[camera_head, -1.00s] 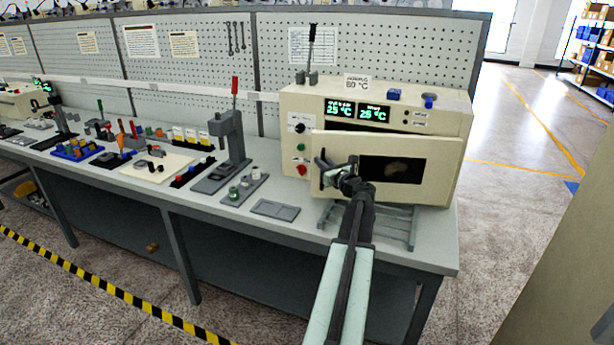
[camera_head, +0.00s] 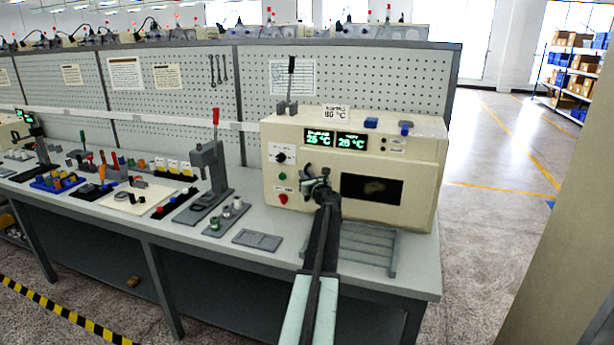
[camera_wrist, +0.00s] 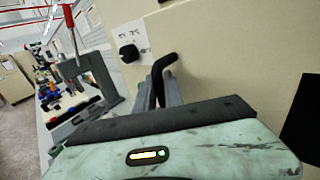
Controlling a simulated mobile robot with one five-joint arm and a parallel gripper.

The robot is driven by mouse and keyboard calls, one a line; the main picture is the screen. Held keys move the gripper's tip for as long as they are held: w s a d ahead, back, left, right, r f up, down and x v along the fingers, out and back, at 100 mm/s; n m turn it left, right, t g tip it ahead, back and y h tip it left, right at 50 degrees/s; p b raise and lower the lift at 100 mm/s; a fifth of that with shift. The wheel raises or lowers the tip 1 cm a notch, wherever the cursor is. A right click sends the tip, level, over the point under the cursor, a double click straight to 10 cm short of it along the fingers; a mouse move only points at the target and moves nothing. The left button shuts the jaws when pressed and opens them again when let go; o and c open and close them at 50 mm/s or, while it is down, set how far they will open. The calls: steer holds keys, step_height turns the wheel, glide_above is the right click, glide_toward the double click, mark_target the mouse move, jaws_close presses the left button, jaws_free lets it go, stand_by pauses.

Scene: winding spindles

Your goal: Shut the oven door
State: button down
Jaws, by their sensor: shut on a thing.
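The cream oven (camera_head: 350,148) stands on the right end of the bench. Its door (camera_head: 420,195), with a dark window (camera_head: 371,189), lies flush or nearly flush with the oven front in the head view. My gripper (camera_head: 317,180) is at the left part of the door, shut on the dark door handle (camera_wrist: 164,70), which shows in the wrist view beside the grey jaws. The exact contact is partly hidden by my wrist. The door's window edge shows dark at the right of the wrist view.
A slatted grey rack (camera_head: 355,246) lies on the bench in front of the oven. A lever press (camera_head: 213,165) and a flat grey plate (camera_head: 257,240) stand to the left. A red button (camera_head: 283,199) and a knob are left of the door.

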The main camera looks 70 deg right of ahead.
steer(key=c, duration=1.7)
jaws_free()
steer(key=shift+d, duration=0.15)
steer(key=shift+c, duration=0.2)
steer(key=shift+s, duration=0.1)
steer(key=v, duration=0.7)
steer(key=shift+a, duration=0.35)
steer(key=shift+s, duration=0.15)
